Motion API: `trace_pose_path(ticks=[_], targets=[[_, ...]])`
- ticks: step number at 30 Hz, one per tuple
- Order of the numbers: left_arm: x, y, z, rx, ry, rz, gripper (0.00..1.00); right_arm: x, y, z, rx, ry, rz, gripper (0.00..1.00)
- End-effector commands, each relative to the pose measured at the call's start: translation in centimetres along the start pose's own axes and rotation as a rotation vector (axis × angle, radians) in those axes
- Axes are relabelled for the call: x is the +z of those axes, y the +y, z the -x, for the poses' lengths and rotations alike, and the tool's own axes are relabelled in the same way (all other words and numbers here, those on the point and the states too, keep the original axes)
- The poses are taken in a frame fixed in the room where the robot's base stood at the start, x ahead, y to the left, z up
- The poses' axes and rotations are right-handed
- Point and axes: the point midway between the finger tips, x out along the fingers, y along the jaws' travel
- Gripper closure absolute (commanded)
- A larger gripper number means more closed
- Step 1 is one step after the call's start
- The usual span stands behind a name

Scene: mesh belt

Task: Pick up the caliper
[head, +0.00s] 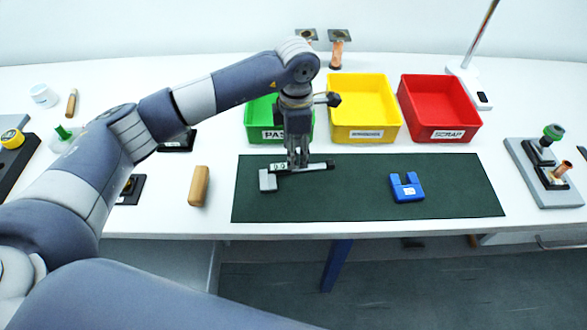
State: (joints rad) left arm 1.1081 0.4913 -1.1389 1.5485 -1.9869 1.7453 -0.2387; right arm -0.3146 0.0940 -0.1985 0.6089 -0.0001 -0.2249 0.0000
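The caliper (318,167), a slim dark and silver bar with a small pale display at its left part, lies across the left part of the dark green mat (440,170). My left gripper (297,163) points straight down over the middle of the caliper, with its fingertips at the bar. The fingers look close together and hide part of the bar. I cannot tell whether they are closed on it or whether it touches the mat. A grey block (268,181) sits at the caliper's left end, just in front of it. My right gripper is not in view.
Green (262,122), yellow (365,107) and red (440,108) bins stand behind the mat. A blue U-shaped block (407,188) lies on the mat's right part. A wooden block (199,187) lies left of the mat. A grey fixture (545,172) stands at the right.

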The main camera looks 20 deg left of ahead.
Motion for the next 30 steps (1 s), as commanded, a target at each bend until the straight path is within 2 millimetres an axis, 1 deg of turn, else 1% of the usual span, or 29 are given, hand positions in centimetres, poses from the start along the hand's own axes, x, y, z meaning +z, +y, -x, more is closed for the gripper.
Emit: trace_pose_path(ticks=[1, 4, 6, 9, 12, 18, 19, 20, 21, 23, 24, 25, 30], targets=[[-0.2, -0.2, -0.3, -0.004, 0.003, 0.001, 0.55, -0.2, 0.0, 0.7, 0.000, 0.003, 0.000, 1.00], [-0.6, -0.4, -1.6, -0.006, 0.005, 0.001, 0.55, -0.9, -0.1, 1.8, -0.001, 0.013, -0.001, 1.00], [-0.8, -0.6, -2.6, -0.006, 0.004, 0.000, 0.55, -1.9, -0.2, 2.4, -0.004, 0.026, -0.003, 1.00], [-0.7, -0.5, -4.0, -0.004, 0.002, 0.001, 0.55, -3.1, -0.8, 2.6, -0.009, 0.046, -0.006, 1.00], [-0.6, -0.4, -4.7, -0.001, 0.001, 0.000, 0.55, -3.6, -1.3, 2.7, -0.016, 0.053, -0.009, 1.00], [-0.6, -0.3, -4.9, 0.000, 0.001, -0.001, 0.55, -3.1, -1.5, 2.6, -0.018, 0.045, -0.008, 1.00], [-0.6, -0.3, -4.9, 0.000, 0.001, -0.001, 0.57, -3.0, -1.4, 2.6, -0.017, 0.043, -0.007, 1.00], [-0.6, -0.3, -4.9, 0.000, 0.001, -0.001, 0.64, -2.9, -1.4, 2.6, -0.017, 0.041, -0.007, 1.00], [-0.6, -0.4, -4.9, 0.000, 0.001, -0.001, 0.73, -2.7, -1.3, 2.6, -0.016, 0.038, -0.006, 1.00], [-0.6, -0.4, -4.9, 0.000, 0.001, -0.001, 0.87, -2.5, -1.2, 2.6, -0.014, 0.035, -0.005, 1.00], [-0.6, -0.4, -4.9, 0.000, 0.001, -0.001, 0.96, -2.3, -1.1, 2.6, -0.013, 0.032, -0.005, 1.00], [-0.6, -0.4, -4.9, 0.000, 0.001, -0.001, 1.00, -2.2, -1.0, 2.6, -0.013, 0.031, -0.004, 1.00], [-0.6, -0.3, -4.8, 0.000, -0.001, 0.000, 1.00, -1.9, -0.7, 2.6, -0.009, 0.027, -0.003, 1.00]])
